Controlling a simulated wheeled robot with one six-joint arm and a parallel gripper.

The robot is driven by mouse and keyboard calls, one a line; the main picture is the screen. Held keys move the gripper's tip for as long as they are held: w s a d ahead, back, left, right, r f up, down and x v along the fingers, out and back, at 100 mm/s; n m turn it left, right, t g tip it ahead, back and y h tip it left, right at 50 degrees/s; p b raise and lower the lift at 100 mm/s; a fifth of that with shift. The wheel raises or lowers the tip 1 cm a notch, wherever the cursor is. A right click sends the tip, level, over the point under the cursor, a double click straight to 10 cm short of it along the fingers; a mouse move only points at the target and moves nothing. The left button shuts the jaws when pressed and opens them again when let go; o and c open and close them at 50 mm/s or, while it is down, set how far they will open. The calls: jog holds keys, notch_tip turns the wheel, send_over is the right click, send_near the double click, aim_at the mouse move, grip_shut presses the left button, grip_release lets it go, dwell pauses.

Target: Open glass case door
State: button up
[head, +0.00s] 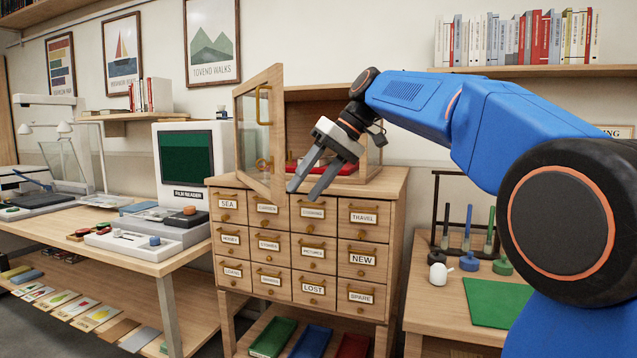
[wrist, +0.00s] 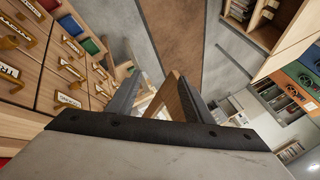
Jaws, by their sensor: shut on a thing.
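The glass case (head: 330,95) is a wooden box on top of a drawer cabinet. Its glass door (head: 278,135) has a wooden frame and a brass handle (head: 263,105), and stands swung out at the left of the case. My gripper (head: 303,191) is at the lower part of the door's near edge, in front of the case opening. In the wrist view a wooden frame piece (wrist: 172,95) lies between the fingers of my gripper (wrist: 160,90), which are shut on it. The exact contact is partly hidden. A red thing (head: 345,168) lies inside the case.
The cabinet's labelled drawers (head: 313,250) are below the case. A desk with a film reader (head: 187,165) stands left. A table with a green mat (head: 497,302) and a stamp rack (head: 465,215) stands right. A bookshelf (head: 530,71) hangs above my arm.

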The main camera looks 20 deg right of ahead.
aim_at(277, 181)
jog(key=shift+o, duration=1)
jog(key=a, duration=0.2)
jog(key=a+m+t, duration=0.1)
jog(key=a, duration=0.2)
jog(key=a+m+t, duration=0.1)
jog(key=a, duration=0.1)
jog(key=shift+w+a+h, duration=0.3)
jog(key=shift+w+a, duration=0.05)
jog(key=shift+w, duration=0.05)
jog(key=a, duration=0.2)
jog(key=w+a+f+m, duration=0.1)
jog(key=shift+a, duration=0.1)
grip_shut()
jog(key=w+a+m+t+h, duration=0.1)
jog(key=a+m, duration=0.3)
jog(key=a, duration=1)
jog(key=w+a+m+t+h, duration=0.2)
jog(key=w+a+m+h, duration=0.1)
jog(key=a, duration=1.2)
jog(key=shift+w+a+r+m+h, duration=0.15)
jog(key=shift+w+a+m+h, duration=0.25)
jog(key=shift+w, duration=0.45)
jog(key=shift+d, duration=0.15)
